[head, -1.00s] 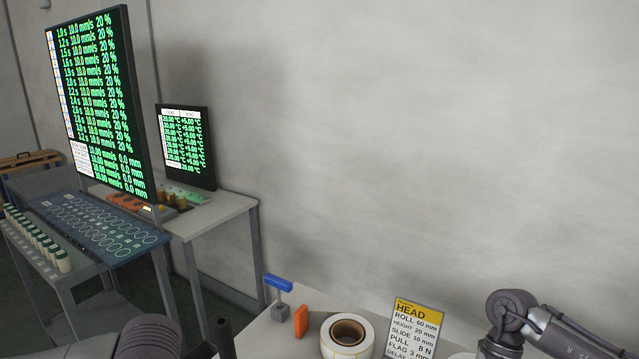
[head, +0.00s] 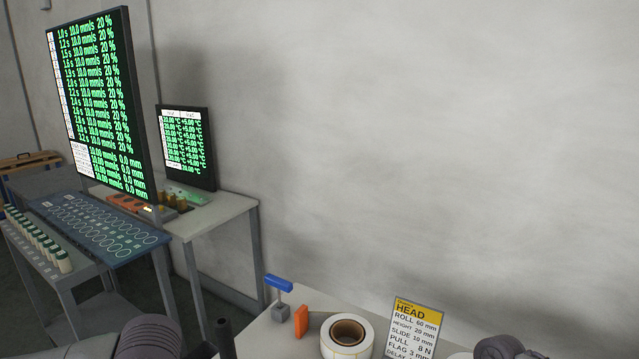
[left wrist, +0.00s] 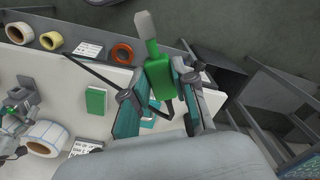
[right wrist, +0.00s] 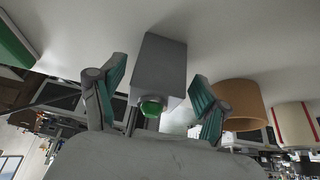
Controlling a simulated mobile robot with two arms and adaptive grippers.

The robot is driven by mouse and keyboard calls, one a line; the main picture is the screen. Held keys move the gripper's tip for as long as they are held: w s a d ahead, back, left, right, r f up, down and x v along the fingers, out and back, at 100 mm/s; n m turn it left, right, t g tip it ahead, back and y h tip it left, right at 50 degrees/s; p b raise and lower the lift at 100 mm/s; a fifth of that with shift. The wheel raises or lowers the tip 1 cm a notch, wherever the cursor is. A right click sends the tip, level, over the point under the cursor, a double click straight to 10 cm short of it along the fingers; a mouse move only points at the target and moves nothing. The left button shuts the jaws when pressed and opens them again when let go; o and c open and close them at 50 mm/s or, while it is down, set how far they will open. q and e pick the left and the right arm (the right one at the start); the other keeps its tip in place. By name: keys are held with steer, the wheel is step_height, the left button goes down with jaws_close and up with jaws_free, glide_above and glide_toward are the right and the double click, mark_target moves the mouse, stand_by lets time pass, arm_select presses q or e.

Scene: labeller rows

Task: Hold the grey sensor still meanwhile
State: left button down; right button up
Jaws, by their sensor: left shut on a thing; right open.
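In the right wrist view, a grey block with a green dome, which looks like the grey sensor (right wrist: 160,62), stands between the fingers of my right gripper (right wrist: 158,76). That gripper is open, and a gap shows on both sides of the block. In the left wrist view, my left gripper (left wrist: 160,80) is shut on a green piece (left wrist: 157,76) with a pale grey end that points away from the palm. Neither gripper's fingers show in the head view.
In the head view a HEAD card (head: 414,326), an orange block (head: 301,320) and a blue-topped post (head: 279,285) stand there. A brown roll (right wrist: 240,104) is near my right gripper.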

arm_select(q)
steer(key=shift+w+a+r, duration=0.1)
steer(key=shift+w+a, duration=0.05)
arm_select(e)
steer(key=shift+c, duration=0.3)
steer(key=c, duration=1.1)
steer(key=shift+a+r, duration=0.1)
steer(key=shift+a, duration=0.05)
arm_select(q)
steer(key=s+d+f+m, duration=0.1)
steer(key=d+f+m, duration=0.4)
steer(key=d+m, duration=0.5)
steer(key=s+d+f+m, duration=0.1)
steer(key=d+f+m, duration=0.4)
steer(key=d+m, duration=0.45)
steer(key=s+d+f+m, duration=0.2)
steer(key=s+d+m, duration=0.3)
steer(key=d+m, duration=0.3)
steer(key=s+d+f+m, duration=0.2)
steer(key=s+d+m, duration=0.2)
steer(key=d+m, duration=0.4)
steer(key=m, duration=0.7)
steer(key=shift+s, duration=0.4)
